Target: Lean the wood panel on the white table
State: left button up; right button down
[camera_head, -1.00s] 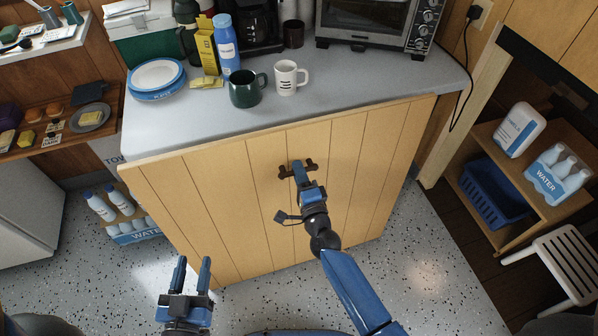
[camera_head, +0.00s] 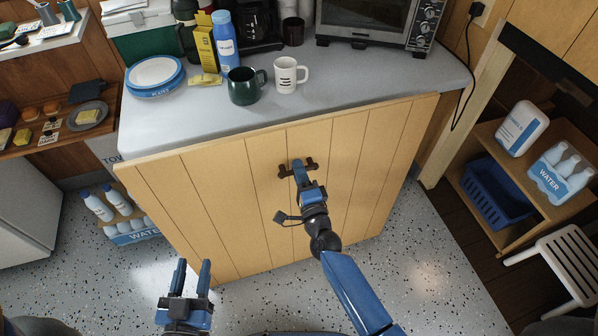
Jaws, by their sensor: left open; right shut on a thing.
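The wood panel (camera_head: 220,190) is a broad board of yellowish vertical planks with a dark handle (camera_head: 311,163) near its upper middle. It stands in front of the white table (camera_head: 180,125), its top edge along the table's front edge. I cannot tell whether they touch. Its lower edge is at or near the speckled floor. My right gripper (camera_head: 298,170) is shut on the panel's handle, and my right arm comes up from below. My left gripper (camera_head: 192,266) is open and empty, low in front of the panel's lower left corner.
On the table stand a green mug (camera_head: 246,87), a white mug (camera_head: 288,76), plates (camera_head: 155,75), a blue bottle (camera_head: 225,40) and a toaster oven (camera_head: 365,22). A shelf with a blue basket (camera_head: 494,192) and a white stool (camera_head: 565,262) are at right.

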jog(key=shift+r+b, duration=0.1)
jog(key=shift+b, duration=0.65)
jog(key=shift+w+r, duration=0.1)
jog(key=shift+w, duration=0.05)
dwell(0.4)
jog(key=shift+p+x, duration=0.65)
jog(key=shift+x, duration=0.75)
jog(key=shift+w+a, duration=0.1)
jog(key=shift+w, duration=0.15)
jog(key=shift+w+a+f+p, duration=0.1)
jog(key=shift+w+a+p, duration=0.15)
jog(key=shift+w, duration=0.45)
jog(key=shift+w+a+f+p, duration=0.15)
jog(key=shift+w+a, duration=0.05)
jog(key=shift+w, duration=0.7)
